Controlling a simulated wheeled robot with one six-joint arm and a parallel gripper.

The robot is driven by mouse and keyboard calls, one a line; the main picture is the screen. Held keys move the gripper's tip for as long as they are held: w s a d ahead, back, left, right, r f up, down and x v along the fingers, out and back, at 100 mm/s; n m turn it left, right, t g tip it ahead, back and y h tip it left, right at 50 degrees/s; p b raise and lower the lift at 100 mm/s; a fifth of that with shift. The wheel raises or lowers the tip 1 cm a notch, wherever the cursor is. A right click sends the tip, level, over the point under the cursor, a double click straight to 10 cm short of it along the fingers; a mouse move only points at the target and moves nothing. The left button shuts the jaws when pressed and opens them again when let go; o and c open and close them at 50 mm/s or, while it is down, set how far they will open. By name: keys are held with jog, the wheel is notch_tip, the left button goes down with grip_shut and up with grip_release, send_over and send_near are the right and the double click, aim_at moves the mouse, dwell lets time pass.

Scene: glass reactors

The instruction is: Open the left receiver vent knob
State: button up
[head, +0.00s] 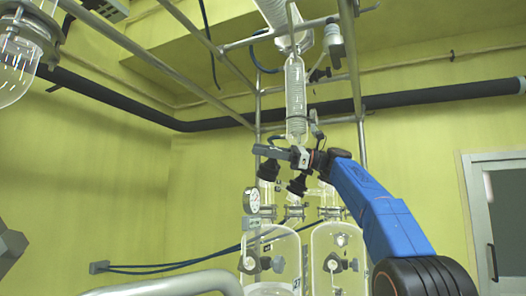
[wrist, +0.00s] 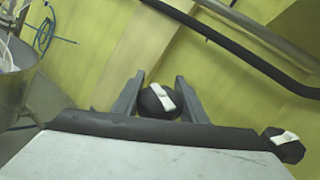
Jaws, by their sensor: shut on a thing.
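A round black knob with a white bar (wrist: 162,97) sits between the two grey fingers of my gripper (wrist: 159,80) in the wrist view. The fingers are shut on it, one on each side. The white bar is tilted, running from upper left to lower right. In the head view my gripper (head: 270,152) is at the black knob (head: 268,170) above the left glass receiver (head: 272,262). How far the knob is turned is not clear in the head view.
A second black knob (head: 297,186) is close on the right; a similar black knob with a white bar (wrist: 284,145) shows at right in the wrist view. A gauge (head: 251,200), a right receiver (head: 340,258), a glass column (head: 295,95) and metal frame poles (head: 354,75) crowd the area.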

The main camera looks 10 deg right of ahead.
jog(key=shift+s+f+n+g+h, duration=0.2)
jog(key=shift+n+g, duration=0.55)
jog(key=shift+g, duration=0.25)
jog(key=shift+s+f+n+g+h, duration=0.1)
jog(key=shift+s+n+g+h, duration=0.1)
jog(key=shift+n+g, duration=0.7)
jog(key=o, duration=1.1)
jog(key=shift+a+r, duration=0.1)
jog(key=shift+c, duration=0.2)
